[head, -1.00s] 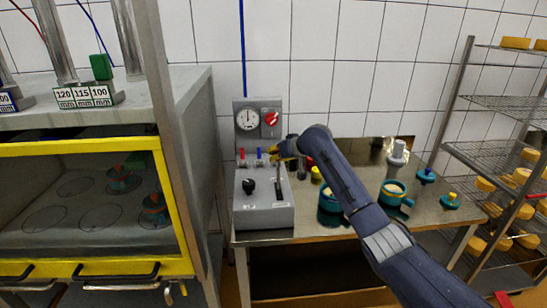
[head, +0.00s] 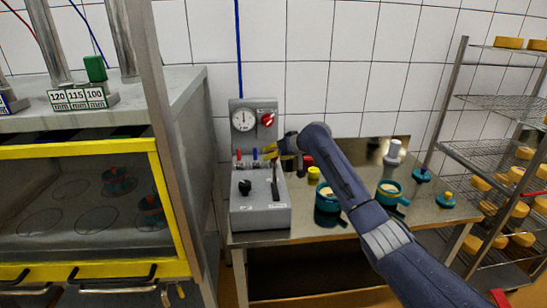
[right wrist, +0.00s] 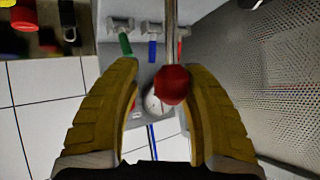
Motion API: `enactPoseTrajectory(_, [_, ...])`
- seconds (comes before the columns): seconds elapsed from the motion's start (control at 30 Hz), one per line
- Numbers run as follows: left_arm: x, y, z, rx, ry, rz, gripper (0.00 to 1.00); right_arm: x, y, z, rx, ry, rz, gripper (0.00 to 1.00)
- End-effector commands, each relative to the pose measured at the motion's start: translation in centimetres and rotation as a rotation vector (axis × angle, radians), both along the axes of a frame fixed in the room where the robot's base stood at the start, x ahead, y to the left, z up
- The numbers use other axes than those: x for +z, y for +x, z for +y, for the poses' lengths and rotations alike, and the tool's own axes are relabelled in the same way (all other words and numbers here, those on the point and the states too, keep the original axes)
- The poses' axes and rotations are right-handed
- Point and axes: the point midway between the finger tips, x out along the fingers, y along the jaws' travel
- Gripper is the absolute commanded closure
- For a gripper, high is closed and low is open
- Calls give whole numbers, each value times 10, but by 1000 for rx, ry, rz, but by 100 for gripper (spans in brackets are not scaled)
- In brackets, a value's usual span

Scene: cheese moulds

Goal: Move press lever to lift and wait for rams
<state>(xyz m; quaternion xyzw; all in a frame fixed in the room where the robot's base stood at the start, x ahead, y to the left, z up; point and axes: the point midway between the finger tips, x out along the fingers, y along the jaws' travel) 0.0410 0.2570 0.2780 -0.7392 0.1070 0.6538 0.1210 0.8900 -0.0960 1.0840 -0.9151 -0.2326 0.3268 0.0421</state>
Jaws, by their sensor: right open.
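The press control box (head: 245,218) stands on the left end of the steel table. It has a dial gauge (head: 243,120), a red rotary knob (head: 267,119), a black knob (head: 245,187) and a dark lever slot (head: 275,185). In the right wrist view a lever's red ball (right wrist: 173,85) on a metal rod (right wrist: 171,40) shows between the fingers, closer to the right one. My right gripper (head: 272,150) is open in front of the box; it also shows in the right wrist view (right wrist: 160,95). In the head view it hides the ball. My left gripper is out of view.
A yellow-framed press cabinet (head: 80,150) stands at left, with a teal mould (head: 117,182) inside and ram cylinders above. A blue valve handle (head: 254,154) sits close beside my fingers. Teal moulds (head: 390,193) stand on the table (head: 300,232). A cheese rack (head: 495,140) is at right.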

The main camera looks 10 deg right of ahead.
Motion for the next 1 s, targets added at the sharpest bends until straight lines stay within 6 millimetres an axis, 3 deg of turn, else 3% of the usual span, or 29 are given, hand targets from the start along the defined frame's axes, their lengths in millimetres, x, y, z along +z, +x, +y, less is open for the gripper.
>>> enactPoseTrajectory(0.1, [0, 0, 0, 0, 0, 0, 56, -2, 0, 0, 0, -2, 3, 46])
enactPoseTrajectory(0.53, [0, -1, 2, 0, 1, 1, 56, 1, -7, -3, 3, -3, 6, 46])
enactPoseTrajectory(1.0, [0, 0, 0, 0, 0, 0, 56, 44, -56, -38, 1, -5, 3, 46])
